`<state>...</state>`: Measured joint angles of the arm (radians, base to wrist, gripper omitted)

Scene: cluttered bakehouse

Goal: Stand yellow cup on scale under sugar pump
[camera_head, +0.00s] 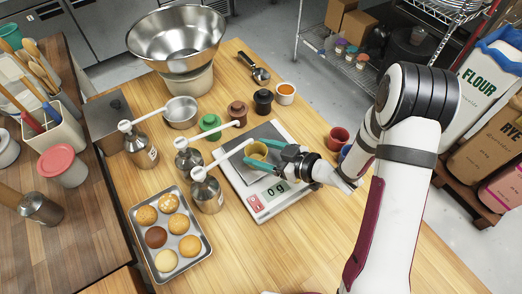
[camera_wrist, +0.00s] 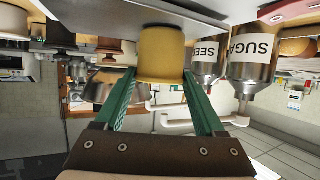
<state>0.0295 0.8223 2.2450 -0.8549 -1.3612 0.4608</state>
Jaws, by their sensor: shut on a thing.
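The yellow cup (camera_head: 257,151) is held between the teal fingers of my gripper (camera_head: 269,156), over the pan of the scale (camera_head: 240,170). The scale display reads 0 g. The wrist view is upside down and shows the cup (camera_wrist: 161,52) between both fingers, close to the pan; I cannot tell whether its base touches. The sugar pump (camera_head: 207,190) stands left of the scale, and its white spout reaches over to near the cup. Its SUGAR label, partly cut off, shows in the wrist view (camera_wrist: 254,55).
Two more pump bottles (camera_head: 188,158) (camera_head: 141,148) stand behind the sugar pump. A bun tray (camera_head: 160,240) lies at front left. Green, brown and black pots and an orange-filled cup (camera_head: 285,94) stand behind the scale. A red cup (camera_head: 338,138) is close to my arm.

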